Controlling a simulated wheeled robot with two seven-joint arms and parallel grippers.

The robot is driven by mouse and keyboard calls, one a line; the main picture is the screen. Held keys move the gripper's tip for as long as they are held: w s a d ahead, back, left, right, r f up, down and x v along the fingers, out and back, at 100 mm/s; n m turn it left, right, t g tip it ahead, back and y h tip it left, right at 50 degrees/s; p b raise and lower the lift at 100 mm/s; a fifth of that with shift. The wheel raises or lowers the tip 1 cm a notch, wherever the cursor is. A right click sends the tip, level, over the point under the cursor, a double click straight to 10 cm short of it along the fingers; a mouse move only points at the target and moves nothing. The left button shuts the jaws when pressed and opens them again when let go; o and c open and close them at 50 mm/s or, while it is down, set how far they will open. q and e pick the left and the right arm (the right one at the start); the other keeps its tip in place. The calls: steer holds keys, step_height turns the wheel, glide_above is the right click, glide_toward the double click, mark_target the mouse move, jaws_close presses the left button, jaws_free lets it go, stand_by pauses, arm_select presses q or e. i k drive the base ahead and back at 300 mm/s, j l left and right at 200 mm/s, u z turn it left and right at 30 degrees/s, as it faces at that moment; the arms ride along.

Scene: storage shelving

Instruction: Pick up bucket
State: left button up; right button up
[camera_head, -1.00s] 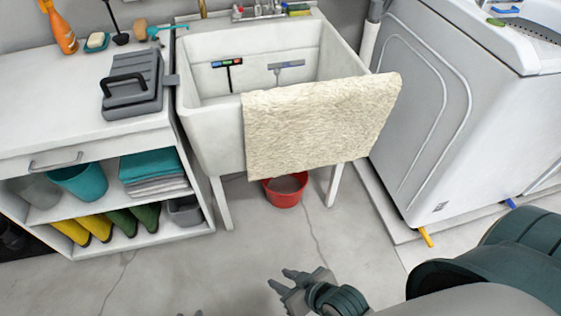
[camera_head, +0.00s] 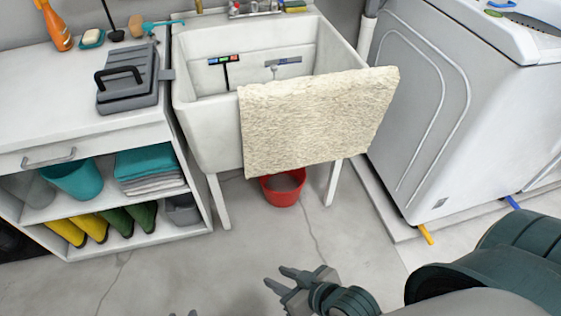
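A red bucket (camera_head: 283,188) stands on the floor under the utility sink, between its front legs. Its upper back part is hidden behind the hanging cream towel. A teal bucket (camera_head: 76,181) sits on the upper shelf of the cabinet at the left, and a grey bucket (camera_head: 182,210) sits on the lower shelf. My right gripper (camera_head: 277,279) is low in the picture, in front of the red bucket and apart from it. Its two fingers are spread with nothing between them. Of my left gripper only a tiny tip shows at the bottom edge.
The white sink (camera_head: 206,135) has a cream towel (camera_head: 312,120) over its front edge. A white washing machine (camera_head: 440,110) stands at the right on a low ledge. The open-shelved cabinet (camera_head: 90,138) stands left. The floor (camera_head: 200,265) in front of the sink is clear.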

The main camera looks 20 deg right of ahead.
mark_target(282, 189)
steer(key=i+j+z, duration=0.25)
steer(key=j, duration=0.4)
steer(key=i+j+z, duration=0.1)
steer(key=i+j, duration=0.15)
steer(key=i+j+z, duration=0.15)
steer(key=j, duration=0.3)
